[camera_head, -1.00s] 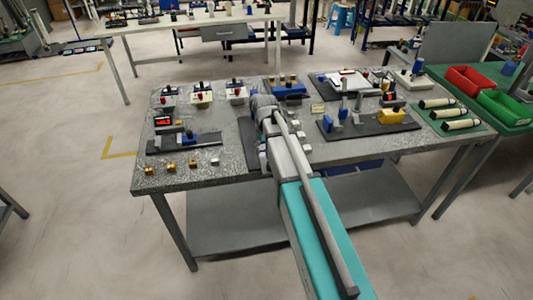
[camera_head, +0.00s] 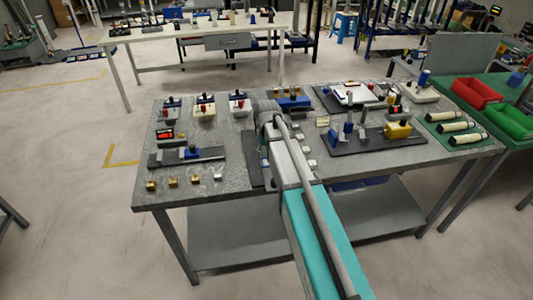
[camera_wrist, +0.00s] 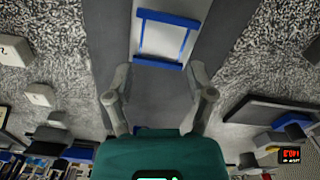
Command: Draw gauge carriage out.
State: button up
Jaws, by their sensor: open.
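In the wrist view my gripper (camera_wrist: 160,84) is open, with its two fingers spread over a dark grey plate (camera_wrist: 205,50). A blue rectangular frame (camera_wrist: 146,63) around a pale grey face lies just beyond the fingertips, with nothing visible gripped. In the head view my wrist hides most of this plate (camera_head: 250,150). A blue carriage (camera_head: 191,152) sits on a dark rail base (camera_head: 160,160) at the table's left, near a red-lit display (camera_head: 165,134). The display also shows in the wrist view (camera_wrist: 290,155). I cannot tell which blue part is the gauge carriage.
A dark board (camera_head: 350,146) with blue posts and a yellow block (camera_head: 398,130) stands right of my arm. Small brass blocks (camera_head: 173,181) line the front left edge. Small white blocks (camera_wrist: 40,94) lie beside the plate. Red and green bins (camera_head: 474,93) are at right.

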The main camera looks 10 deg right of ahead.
notch_tip(320, 180, up, 13)
jog(key=p, duration=1.2)
jog(key=shift+p, duration=0.3)
jog(key=shift+f, duration=0.1)
jog(key=s+d+m+b, duration=0.1)
jog(key=s+m, duration=0.2)
jog(key=s, duration=1.7)
jog(key=shift+f, duration=0.45)
jog(key=shift+d, duration=0.15)
dwell(0.3)
